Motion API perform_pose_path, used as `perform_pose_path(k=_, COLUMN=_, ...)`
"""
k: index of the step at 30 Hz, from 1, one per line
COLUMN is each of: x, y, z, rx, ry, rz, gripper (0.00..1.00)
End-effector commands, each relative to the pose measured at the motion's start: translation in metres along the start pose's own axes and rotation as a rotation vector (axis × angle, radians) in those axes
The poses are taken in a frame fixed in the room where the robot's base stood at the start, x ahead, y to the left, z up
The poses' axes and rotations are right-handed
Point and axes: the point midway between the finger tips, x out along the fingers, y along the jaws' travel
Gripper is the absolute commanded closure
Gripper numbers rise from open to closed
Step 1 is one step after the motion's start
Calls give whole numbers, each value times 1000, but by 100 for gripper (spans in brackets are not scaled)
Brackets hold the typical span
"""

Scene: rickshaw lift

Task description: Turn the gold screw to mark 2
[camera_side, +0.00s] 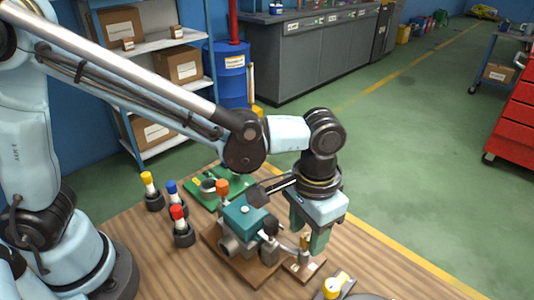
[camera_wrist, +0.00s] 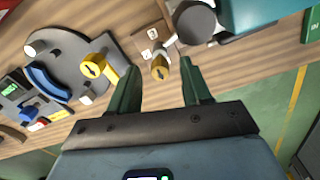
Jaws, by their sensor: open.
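The gold screw (camera_wrist: 160,70) shows in the wrist view with a dark mark on its round end. It sits by a small wooden block with white dotted mark plates (camera_wrist: 147,54); I cannot read their numbers surely. In the side view the gold screw (camera_side: 304,241) stands on the small block beside the teal machine. My gripper (camera_wrist: 160,62) is open, its two green fingers on either side of the screw in the wrist view, with gaps visible. In the side view my gripper (camera_side: 307,236) is low at the block; I cannot tell whether it touches the screw.
The teal machine (camera_side: 246,219) stands close to the left of my gripper. A yellow knob (camera_side: 337,284) on a grey plate is near the front; it also shows in the wrist view (camera_wrist: 92,70). Several colour-capped posts (camera_side: 181,226) stand at the left.

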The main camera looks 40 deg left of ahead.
Motion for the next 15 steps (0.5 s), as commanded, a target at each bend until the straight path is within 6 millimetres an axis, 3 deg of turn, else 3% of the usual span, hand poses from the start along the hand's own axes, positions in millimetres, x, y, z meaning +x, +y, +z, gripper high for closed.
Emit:
perform_pose_path(k=11, x=4, y=0, z=0, rx=0, ry=0, rz=0, gripper=52)
perform_pose_path(k=15, x=4, y=0, z=0, rx=0, ry=0, rz=0, gripper=73)
